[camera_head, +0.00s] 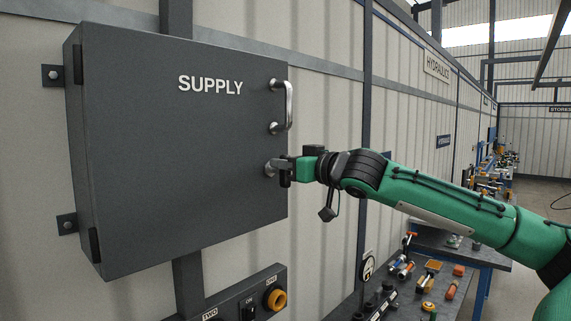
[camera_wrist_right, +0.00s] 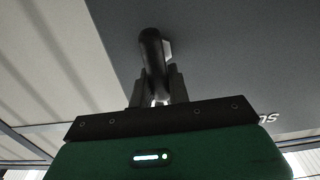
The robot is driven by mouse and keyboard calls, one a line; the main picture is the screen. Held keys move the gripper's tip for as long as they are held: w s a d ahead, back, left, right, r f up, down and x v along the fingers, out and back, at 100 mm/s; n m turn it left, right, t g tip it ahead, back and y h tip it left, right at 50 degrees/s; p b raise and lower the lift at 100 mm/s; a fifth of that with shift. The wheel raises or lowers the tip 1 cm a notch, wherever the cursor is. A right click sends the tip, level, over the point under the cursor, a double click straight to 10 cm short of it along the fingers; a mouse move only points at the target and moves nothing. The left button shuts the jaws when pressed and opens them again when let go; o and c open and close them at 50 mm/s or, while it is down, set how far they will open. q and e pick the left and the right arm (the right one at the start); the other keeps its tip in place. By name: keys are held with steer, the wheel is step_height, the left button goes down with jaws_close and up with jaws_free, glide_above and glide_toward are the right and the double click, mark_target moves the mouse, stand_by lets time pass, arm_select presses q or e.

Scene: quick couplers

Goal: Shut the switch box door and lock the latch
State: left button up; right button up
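The switch box door (camera_head: 180,140) is a dark grey panel marked SUPPLY, hinged at its left edge. It appears flush with the box, with no gap showing at its right edge. The latch (camera_head: 269,170) is a small metal part low on the door's right side, below the handle. My right gripper (camera_head: 281,169) is at the latch, its fingers covering part of it. In the right wrist view the fingers (camera_wrist_right: 157,88) sit on both sides of the dark latch lever (camera_wrist_right: 151,50) and appear shut on it. My left gripper is not in view.
A metal bar handle (camera_head: 288,106) stands out from the door above my right gripper. A control panel (camera_head: 248,300) with a yellow-orange knob is below the box. A bench (camera_head: 462,247) with tools and parts is at the lower right.

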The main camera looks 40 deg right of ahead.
jaws_close()
steer(key=n, duration=0.1)
steer(key=n+p, duration=0.1)
steer(key=n, duration=0.1)
steer(key=shift+a, duration=0.25)
steer(key=n, duration=0.2)
steer(key=n+p, duration=0.1)
steer(key=n, duration=0.2)
steer(key=shift+s+a+f+n+p, duration=0.1)
steer(key=shift+a+f+n+p, duration=0.1)
steer(key=shift+a+n+p, duration=0.15)
steer(key=n, duration=0.4)
steer(key=shift+a+f+p, duration=0.25)
steer(key=shift+f+p, duration=0.05)
steer(key=shift+f, duration=0.1)
steer(key=n, duration=0.5)
steer(key=shift+a+f, duration=0.1)
steer(key=shift+f, duration=0.3)
steer(key=shift+n, duration=0.25)
